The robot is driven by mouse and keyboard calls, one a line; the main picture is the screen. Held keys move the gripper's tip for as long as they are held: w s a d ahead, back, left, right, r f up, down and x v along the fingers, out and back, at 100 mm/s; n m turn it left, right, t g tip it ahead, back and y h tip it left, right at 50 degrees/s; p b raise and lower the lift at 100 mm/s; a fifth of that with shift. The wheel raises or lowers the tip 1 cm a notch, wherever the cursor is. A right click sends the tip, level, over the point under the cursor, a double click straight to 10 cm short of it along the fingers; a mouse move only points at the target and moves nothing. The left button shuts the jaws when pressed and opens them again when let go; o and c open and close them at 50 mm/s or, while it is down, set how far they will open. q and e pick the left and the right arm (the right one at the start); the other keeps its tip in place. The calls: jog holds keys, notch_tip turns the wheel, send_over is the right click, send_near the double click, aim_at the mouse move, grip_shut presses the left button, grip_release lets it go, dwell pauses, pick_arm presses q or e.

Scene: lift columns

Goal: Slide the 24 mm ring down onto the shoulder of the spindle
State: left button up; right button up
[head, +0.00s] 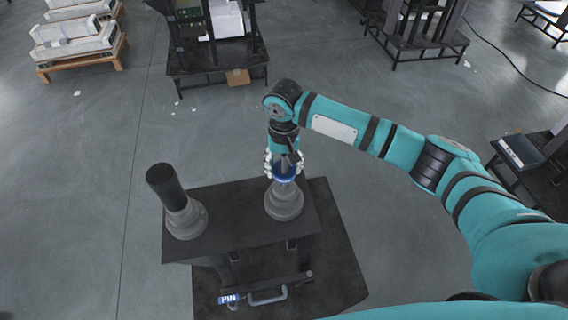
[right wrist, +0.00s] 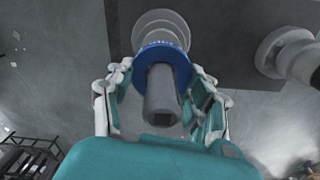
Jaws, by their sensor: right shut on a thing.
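The blue ring (head: 285,175) with white markings is around the grey spindle (head: 285,203), above its wide stepped base. In the right wrist view the ring (right wrist: 163,50) encircles the spindle's shaft (right wrist: 162,92), whose square-marked end points toward the camera. My right gripper (head: 283,164) comes down from above and is shut on the ring, with fingers on both sides of it. In the right wrist view the base (right wrist: 160,22) shows beyond the ring; I cannot tell whether the ring touches the shoulder. My left gripper is not in view.
The spindle stands on a dark table (head: 235,229). At the table's left stands a second grey stepped base (head: 188,219) with a tilted-looking black cylinder (head: 165,184). A handle (head: 267,297) and a blue "PIN" label (head: 229,299) are at the front. Open floor surrounds the table.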

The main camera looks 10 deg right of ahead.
jog(key=o, duration=1.3)
notch_tip(320, 180, up, 12)
jog(key=shift+r, duration=0.1)
jog(key=shift+s+f, duration=0.1)
jog(key=shift+f, duration=0.1)
